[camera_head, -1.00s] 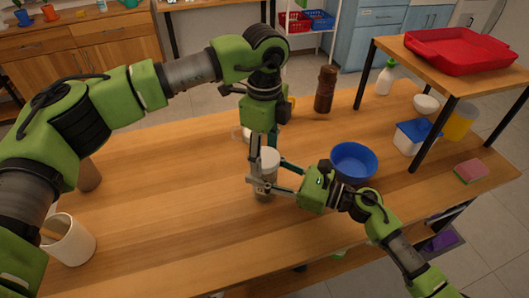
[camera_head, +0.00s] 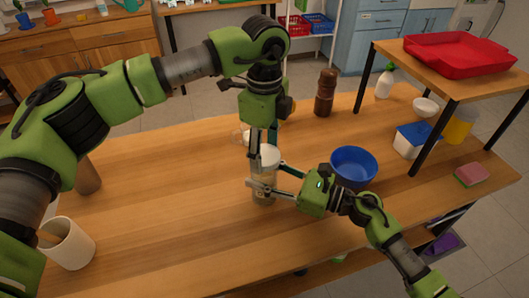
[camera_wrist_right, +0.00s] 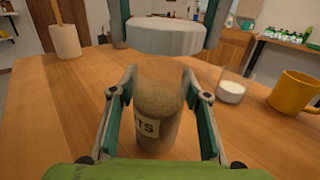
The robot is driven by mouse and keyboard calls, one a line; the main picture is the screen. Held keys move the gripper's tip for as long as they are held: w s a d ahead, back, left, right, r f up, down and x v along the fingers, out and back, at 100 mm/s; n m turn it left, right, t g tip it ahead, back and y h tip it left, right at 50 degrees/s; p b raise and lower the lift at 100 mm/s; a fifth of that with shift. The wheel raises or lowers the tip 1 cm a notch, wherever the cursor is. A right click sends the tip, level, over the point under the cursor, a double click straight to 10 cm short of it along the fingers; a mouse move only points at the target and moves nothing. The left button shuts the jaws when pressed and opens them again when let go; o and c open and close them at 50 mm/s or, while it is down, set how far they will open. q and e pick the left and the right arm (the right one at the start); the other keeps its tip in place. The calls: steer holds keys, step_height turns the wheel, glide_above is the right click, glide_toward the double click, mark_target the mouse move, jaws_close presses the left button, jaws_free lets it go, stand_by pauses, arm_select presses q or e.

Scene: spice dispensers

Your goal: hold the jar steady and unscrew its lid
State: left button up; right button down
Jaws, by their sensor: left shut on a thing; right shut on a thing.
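The clear jar (camera_head: 264,187) stands upright on the table with brown contents; its label, partly hidden, shows "TS" in the right wrist view (camera_wrist_right: 158,112). My right gripper (camera_head: 266,190) is shut around the jar's body, a finger on each side (camera_wrist_right: 160,95). The pale round lid (camera_head: 266,156) is directly over the jar's mouth, also large at the top of the right wrist view (camera_wrist_right: 165,36). My left gripper (camera_head: 264,148) comes down from above and is shut on the lid. I cannot tell whether the lid touches the rim.
A blue bowl (camera_head: 353,166) stands close right of my right gripper. A brown mill (camera_head: 325,92) stands behind. A yellow mug (camera_wrist_right: 296,93) and a glass with white contents (camera_wrist_right: 231,91) are near the jar. The table's left-centre is clear.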

mark_target(264, 153)
arm_select(q)
steer(key=shift+r, duration=0.1)
steer(key=shift+r, duration=2)
arm_select(e)
steer(key=c, duration=1.1)
jaws_free()
steer(key=shift+o, duration=0.2)
steer(key=shift+d, duration=0.15)
